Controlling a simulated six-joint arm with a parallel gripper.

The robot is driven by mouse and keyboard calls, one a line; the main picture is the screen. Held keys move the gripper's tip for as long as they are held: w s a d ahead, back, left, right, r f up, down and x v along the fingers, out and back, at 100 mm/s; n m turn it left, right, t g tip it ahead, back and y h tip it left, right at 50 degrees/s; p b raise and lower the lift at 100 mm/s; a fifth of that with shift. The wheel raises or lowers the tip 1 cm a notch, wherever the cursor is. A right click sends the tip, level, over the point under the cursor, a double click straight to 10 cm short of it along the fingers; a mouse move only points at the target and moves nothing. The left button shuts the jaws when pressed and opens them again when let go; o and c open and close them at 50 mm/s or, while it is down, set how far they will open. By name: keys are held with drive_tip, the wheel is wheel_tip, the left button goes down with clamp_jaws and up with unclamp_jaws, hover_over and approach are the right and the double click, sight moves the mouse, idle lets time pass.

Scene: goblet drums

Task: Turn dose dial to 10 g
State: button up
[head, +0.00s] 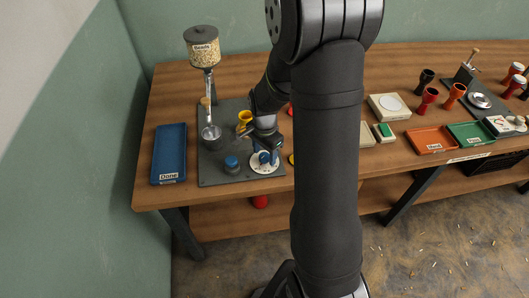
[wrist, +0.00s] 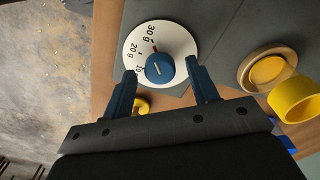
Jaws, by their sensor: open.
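The dose dial is a round white disc (head: 257,168) with a blue knob at its middle, on the dark grey station board. In the wrist view the dial (wrist: 184,40) shows the labels 30 g, 20 g and a partly hidden 10. The blue knob (wrist: 160,69) has a short white line on top, and a small red mark lies beside it on the side of the 30 g label. My gripper (wrist: 164,74) is open, its two blue fingers on either side of the knob with gaps between. In the head view my gripper (head: 265,150) is over the dial and partly hides it.
A second blue knob (head: 232,164) stands left of the dial. A yellow cup (wrist: 297,99) and a tan ring with a yellow centre (wrist: 267,71) are to the right in the wrist view. A bead hopper (head: 203,48) and blue Done tray (head: 169,152) stand at left.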

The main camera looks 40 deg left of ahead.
drive_tip(key=shift+f, duration=0.25)
drive_tip(key=c, duration=1)
